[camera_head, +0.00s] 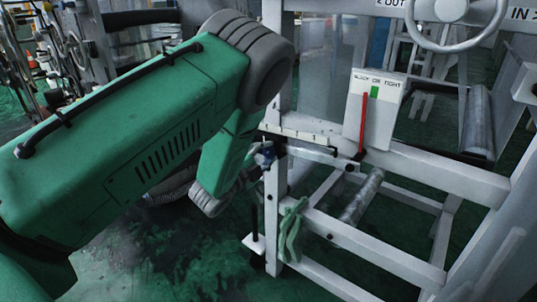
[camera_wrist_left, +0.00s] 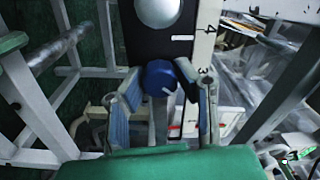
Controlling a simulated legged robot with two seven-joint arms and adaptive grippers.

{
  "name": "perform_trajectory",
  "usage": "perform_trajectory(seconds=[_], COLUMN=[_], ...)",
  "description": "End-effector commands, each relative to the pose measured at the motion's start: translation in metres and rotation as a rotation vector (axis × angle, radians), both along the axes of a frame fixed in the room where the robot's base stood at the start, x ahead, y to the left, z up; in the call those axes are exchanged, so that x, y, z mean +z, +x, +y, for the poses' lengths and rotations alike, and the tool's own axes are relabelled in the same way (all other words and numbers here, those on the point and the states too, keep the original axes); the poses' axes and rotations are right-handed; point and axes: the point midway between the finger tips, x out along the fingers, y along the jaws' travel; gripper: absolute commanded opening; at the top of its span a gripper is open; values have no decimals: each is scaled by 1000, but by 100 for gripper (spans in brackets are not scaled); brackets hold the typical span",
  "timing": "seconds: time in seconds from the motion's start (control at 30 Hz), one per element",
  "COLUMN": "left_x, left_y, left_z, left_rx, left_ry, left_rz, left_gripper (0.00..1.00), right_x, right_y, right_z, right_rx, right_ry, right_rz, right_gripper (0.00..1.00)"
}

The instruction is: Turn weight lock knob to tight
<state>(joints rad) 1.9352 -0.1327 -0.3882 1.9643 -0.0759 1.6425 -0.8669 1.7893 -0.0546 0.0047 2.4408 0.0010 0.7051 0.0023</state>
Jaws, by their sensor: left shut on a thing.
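The weight lock knob is a small blue knob (camera_wrist_left: 160,77) with a white mark, in front of a black plate (camera_wrist_left: 148,35) in the left wrist view. My left gripper (camera_wrist_left: 161,88) has one finger on each side of the knob and is shut on it. In the head view, the blue knob (camera_head: 265,157) sits at the left end of the scale beam on the white frame, partly hidden by my left gripper (camera_head: 258,163). My right gripper is not in view.
A numbered white scale (camera_wrist_left: 207,35) runs beside the knob. In the head view, a white panel (camera_head: 372,108) with a red lever (camera_head: 364,127) stands right of it.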

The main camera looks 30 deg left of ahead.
Motion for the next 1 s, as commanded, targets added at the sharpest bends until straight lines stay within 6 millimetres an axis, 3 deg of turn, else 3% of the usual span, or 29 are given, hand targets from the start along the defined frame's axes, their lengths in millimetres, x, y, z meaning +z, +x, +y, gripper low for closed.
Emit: perform_trajectory(seconds=[0.67, 0.7, 0.73, 0.77, 1.0], left_x=[-2, -2, -2, -2, -1], left_y=[-1, -1, -1, -1, 0], left_z=[-1, -1, -1, -1, 0], left_rx=[-2, -2, -2, -1, -1], left_ry=[64, 64, 64, 64, 64], left_rz=[-1, -1, -1, -1, -3], left_gripper=[0, 34, 44, 48, 48], right_x=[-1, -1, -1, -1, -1], right_y=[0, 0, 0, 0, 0], right_z=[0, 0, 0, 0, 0], right_rx=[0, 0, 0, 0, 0], right_ry=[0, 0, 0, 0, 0], right_rz=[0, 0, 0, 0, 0], right_gripper=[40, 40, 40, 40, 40])
